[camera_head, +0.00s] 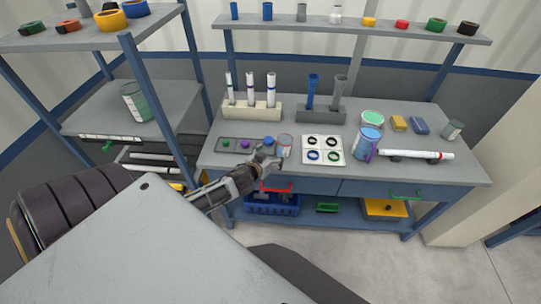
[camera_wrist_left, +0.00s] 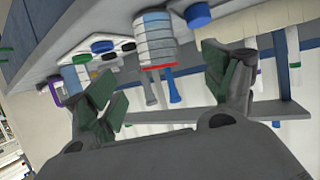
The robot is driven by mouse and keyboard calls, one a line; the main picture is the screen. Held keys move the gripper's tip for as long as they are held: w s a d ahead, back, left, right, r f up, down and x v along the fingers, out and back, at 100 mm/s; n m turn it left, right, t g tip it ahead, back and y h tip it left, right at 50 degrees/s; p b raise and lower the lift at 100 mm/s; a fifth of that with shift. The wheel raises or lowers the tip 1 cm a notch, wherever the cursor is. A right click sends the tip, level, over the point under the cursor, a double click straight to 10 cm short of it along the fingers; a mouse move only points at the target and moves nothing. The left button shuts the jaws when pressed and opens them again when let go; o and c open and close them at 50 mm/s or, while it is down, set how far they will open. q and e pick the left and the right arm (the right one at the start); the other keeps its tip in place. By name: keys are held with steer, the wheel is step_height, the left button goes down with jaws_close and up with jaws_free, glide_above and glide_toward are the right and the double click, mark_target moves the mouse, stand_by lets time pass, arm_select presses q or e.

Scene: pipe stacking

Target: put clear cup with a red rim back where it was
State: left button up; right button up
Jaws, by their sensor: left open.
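The clear cup with a red rim (camera_head: 286,146) stands upright on the workbench (camera_head: 222,165), between a dark strip with coloured knobs and a white tray of rings. My left gripper (camera_head: 268,158) is open at the bench's front edge, close to the cup. In the left wrist view, which is upside down, the cup (camera_wrist_left: 155,38) shows ahead between the two spread fingers (camera_wrist_left: 160,78), with its red rim toward the bottom of the picture. No finger is seen touching it. My right gripper is not in view.
The dark strip (camera_head: 231,145) with a blue knob (camera_head: 268,141) lies just left of the cup. The white tray (camera_head: 323,151) is close on its right. Behind stand a cream rack (camera_head: 252,112) and a grey rack (camera_head: 320,116) holding tubes. A blue cup (camera_head: 368,141) stands farther right.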

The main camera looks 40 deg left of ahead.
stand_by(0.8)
arm_select(q)
steer(key=d+f+m+h, duration=0.2)
steer(key=d+f, duration=0.6)
steer(key=d, duration=0.1)
steer(key=s+f+g, duration=0.2)
steer(key=s+f, duration=0.4)
steer(key=f, duration=0.4)
steer(key=s+f+m+g, duration=0.1)
steer(key=s+f+g, duration=0.2)
steer(key=s+f, duration=0.5)
steer(key=s+f+g, duration=0.2)
steer(key=s+f, duration=0.2)
steer(key=f, duration=0.8)
steer(key=s+d+f+g, duration=0.1)
steer(key=s+f, duration=0.3)
steer(key=s, duration=0.5)
steer(key=s+d+f+g, duration=0.1)
steer(key=s+f+g, duration=0.1)
steer(key=s+f, duration=0.3)
steer(key=s+d+f+m+g, duration=0.1)
steer(key=s+f, duration=0.4)
steer(key=s, duration=0.9)
steer(key=shift+f+g, duration=0.2)
steer(key=shift+g, duration=0.4)
